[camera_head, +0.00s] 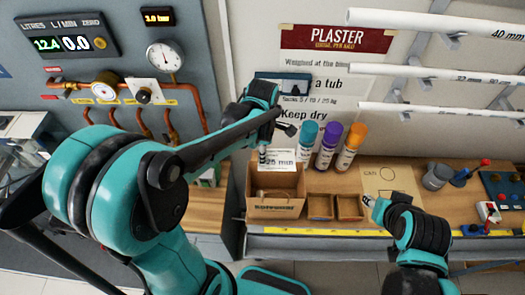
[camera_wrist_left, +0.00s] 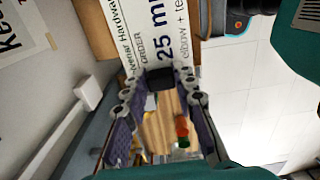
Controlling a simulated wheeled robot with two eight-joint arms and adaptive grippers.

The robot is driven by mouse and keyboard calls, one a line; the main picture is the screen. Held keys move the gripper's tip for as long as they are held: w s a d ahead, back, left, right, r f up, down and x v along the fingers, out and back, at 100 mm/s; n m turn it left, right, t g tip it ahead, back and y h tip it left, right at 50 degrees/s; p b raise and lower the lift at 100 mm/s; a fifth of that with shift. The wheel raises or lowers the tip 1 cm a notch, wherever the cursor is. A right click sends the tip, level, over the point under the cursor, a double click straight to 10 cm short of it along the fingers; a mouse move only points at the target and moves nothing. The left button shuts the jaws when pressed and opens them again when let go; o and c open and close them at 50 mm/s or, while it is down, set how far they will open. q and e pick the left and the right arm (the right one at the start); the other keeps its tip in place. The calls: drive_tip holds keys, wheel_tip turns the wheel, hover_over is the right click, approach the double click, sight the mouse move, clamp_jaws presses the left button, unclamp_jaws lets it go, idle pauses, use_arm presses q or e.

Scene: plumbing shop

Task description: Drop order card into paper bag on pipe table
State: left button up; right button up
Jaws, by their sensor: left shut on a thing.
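The white order card (camera_head: 276,160), printed "25 mm", is upright just above the open top of the brown paper bag (camera_head: 276,206) on the pipe table. My left gripper (camera_head: 264,153) is shut on the card from above and behind the bag. In the left wrist view the card (camera_wrist_left: 150,30) sticks out past the fingertips, with its print readable, and part of a brown surface shows behind it. The bag's inside is partly hidden by the card. My right gripper (camera_head: 370,201) is low over the table at the right; its jaw opening is too small to tell.
Teal, purple and orange spray cans (camera_head: 327,147) stand right of the bag. Two small wooden trays (camera_head: 320,207) sit beside it. A tan sheet (camera_head: 388,181), a grey cup (camera_head: 437,177) and a switch panel (camera_head: 503,187) lie further right. White pipes hang on the wall above.

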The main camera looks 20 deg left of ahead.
use_arm(q)
drive_tip(key=shift+s+a+f, duration=0.15)
drive_tip(key=shift+s+f, duration=0.05)
drive_tip(key=shift+s, duration=0.1)
drive_tip(key=o, duration=1)
drive_tip(key=shift+w, duration=0.2)
use_arm(e)
drive_tip(key=shift+s+a+f, duration=0.1)
drive_tip(key=shift+s, duration=0.1)
use_arm(q)
drive_tip(key=shift+s, duration=0.1)
wheel_tip(320, 180, up, 12)
drive_tip(key=shift+f, duration=0.1)
